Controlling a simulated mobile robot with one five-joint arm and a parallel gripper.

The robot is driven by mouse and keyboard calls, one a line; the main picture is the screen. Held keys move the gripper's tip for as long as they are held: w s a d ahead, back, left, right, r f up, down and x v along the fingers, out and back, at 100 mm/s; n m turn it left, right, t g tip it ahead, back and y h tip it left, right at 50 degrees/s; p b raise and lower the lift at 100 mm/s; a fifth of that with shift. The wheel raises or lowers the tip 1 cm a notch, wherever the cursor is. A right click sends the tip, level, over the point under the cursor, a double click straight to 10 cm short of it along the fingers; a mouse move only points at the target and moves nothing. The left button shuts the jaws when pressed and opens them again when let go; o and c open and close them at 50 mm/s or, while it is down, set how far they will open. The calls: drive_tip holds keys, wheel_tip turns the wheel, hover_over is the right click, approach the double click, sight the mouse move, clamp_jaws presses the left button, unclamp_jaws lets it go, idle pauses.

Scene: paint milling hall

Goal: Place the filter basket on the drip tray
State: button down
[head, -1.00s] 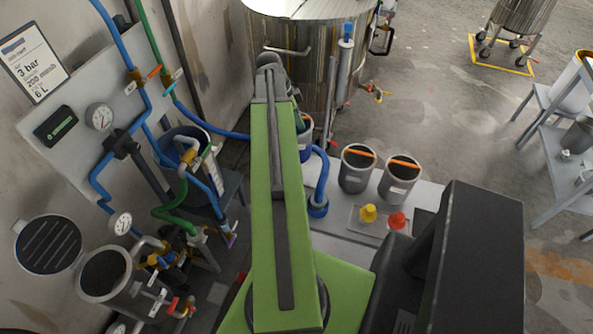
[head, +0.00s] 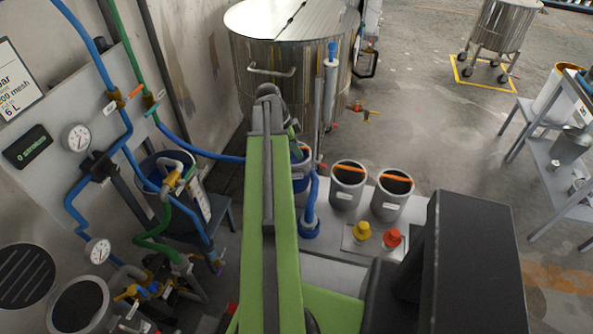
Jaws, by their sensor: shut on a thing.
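I cannot single out the drip tray with certainty. My green arm reaches up the middle of the head view and bends at its far end. My gripper and whatever is in it are hidden behind the arm.
A steel tank (head: 290,65) stands beyond my arm. Blue and green hoses, gauges and valves line the left wall. A yellow cap (head: 362,231) and a red cap (head: 391,238) sit near the vessels. A grey rack (head: 560,185) stands right; open floor (head: 430,110) lies between.

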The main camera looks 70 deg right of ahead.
wheel_tip(320, 180, down, 4)
drive_tip(key=b, duration=0.4)
drive_tip(key=shift+r, duration=0.25)
drive_tip(key=shift+f, duration=0.15)
drive_tip(key=c, duration=1.5)
unclamp_jaws()
drive_tip(key=shift+c, duration=0.2)
